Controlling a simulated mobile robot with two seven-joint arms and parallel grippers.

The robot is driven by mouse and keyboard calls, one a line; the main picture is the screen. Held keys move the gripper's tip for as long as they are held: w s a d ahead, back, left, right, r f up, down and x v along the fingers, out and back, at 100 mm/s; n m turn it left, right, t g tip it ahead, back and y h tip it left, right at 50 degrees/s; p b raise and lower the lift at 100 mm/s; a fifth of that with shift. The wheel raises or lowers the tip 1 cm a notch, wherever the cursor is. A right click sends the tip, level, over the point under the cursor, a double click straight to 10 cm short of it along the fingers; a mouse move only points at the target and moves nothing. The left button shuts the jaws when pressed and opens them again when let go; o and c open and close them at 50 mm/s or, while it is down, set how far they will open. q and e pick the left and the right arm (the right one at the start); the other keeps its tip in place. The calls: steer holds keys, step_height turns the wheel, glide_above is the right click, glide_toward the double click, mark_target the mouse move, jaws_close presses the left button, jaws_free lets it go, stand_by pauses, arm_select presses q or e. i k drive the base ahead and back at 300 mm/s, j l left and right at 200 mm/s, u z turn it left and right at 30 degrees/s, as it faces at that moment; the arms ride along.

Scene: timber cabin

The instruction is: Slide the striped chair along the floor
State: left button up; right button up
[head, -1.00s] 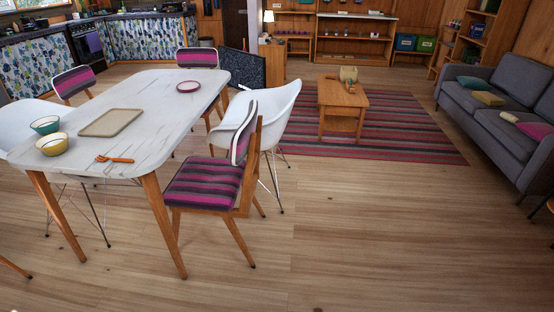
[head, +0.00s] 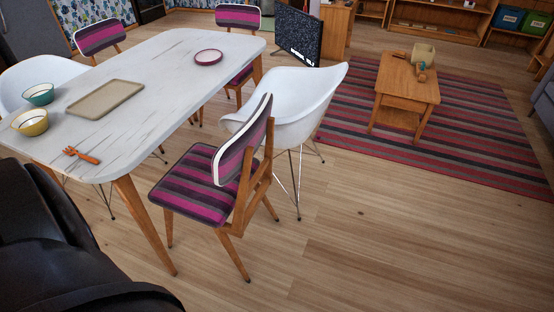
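The striped chair (head: 207,181) stands upright on the wooden floor at the near right side of the white table (head: 150,75). Its seat and backrest have pink, purple and dark stripes, and its legs are wood. Its seat faces the table and its backrest is on the right. Two similar striped chairs stand farther off, one at the table's far end (head: 238,18) and one at its far left side (head: 100,36). A black part of my own body fills the lower left corner. Neither gripper shows in the head view.
A white shell chair (head: 297,100) stands just behind the striped chair, overlapping it in view. A low wooden table (head: 407,82) stands on a striped rug (head: 470,125). Bowls, a tray (head: 105,99) and an orange-handled fork lie on the white table. The floor at lower right is clear.

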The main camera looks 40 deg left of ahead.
mark_target(207, 182)
steer(key=i+l+u, duration=0.1)
steer(key=i+u, duration=0.3)
steer(key=i+l+u, duration=0.2)
steer(key=i+u, duration=0.2)
steer(key=i+l+u, duration=0.4)
steer(key=i+j, duration=0.05)
